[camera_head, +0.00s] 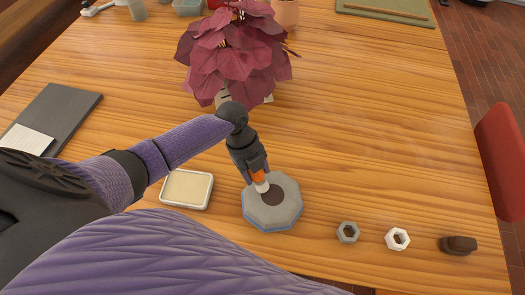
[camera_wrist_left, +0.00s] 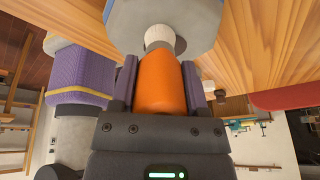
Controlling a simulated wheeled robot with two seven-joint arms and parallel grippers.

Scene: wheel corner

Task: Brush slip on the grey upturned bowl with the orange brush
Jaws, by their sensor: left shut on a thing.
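The grey upturned bowl (camera_head: 287,211) is eight-sided and stands on the wooden table in the lower middle of the head view. Its top has a dark round patch. My left gripper (camera_head: 256,170) points down above its upper left edge, shut on the orange brush (camera_head: 259,176). In the left wrist view the orange handle (camera_wrist_left: 162,82) sits between both fingers. The pale bristle end reaches the bowl's top, beside the dark patch; I cannot tell whether it touches. A shallow tray of cream-coloured stuff (camera_head: 186,189) lies left of the bowl. My right gripper is not in view.
A dark red leafy plant (camera_head: 236,55) stands close behind my left gripper. A grey nut-shaped piece (camera_head: 347,232), a white one (camera_head: 397,239) and a dark brown block (camera_head: 458,245) lie to the right. A dark board (camera_head: 68,112) lies left. The table's right middle is clear.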

